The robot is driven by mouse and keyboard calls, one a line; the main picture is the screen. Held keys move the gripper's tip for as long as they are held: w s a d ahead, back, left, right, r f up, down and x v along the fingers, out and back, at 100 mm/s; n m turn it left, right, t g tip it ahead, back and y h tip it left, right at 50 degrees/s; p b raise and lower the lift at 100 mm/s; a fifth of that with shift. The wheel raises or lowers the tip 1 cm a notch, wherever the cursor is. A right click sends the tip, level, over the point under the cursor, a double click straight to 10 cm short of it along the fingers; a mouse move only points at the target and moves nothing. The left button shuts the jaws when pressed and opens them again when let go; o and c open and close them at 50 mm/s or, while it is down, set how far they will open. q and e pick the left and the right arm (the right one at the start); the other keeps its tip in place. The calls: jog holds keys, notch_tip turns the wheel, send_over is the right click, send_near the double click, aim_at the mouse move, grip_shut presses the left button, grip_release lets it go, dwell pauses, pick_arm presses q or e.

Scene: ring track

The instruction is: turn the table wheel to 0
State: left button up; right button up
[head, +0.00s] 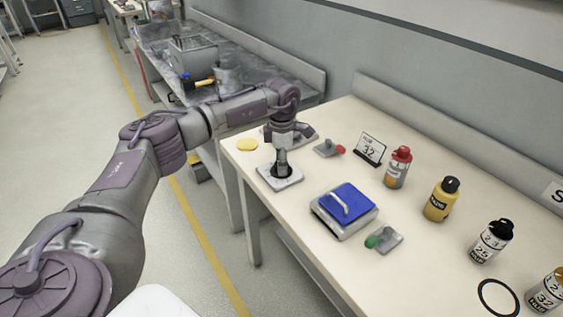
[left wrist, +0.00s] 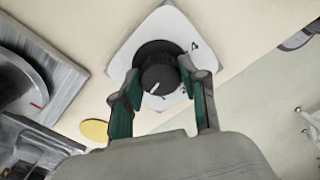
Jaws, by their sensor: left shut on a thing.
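The table wheel is a black round knob (left wrist: 158,72) on a white square plate (head: 267,181). It stands near the left end of the table. A white pointer mark shows on the knob in the left wrist view, toward its lower left. The plate has small dark marks that are too small to read. My left gripper (head: 281,166) comes down on the wheel from above. In the left wrist view its green-padded fingers (left wrist: 159,88) are on either side of the knob, shut on it. My right gripper is not in view.
Near the wheel are a yellow disc (head: 247,144), a red-knobbed lever (head: 328,148) and a sign reading 32 (head: 370,149). A blue-lidded box (head: 344,205), a green-knobbed lever (head: 383,239) and several bottles (head: 441,199) stand to the right. A sink bench (head: 190,60) is behind.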

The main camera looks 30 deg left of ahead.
pick_arm(q)
jog(key=o, duration=1.1)
jog(key=shift+o, duration=0.2)
notch_tip(320, 180, up, 12)
dwell(0.3)
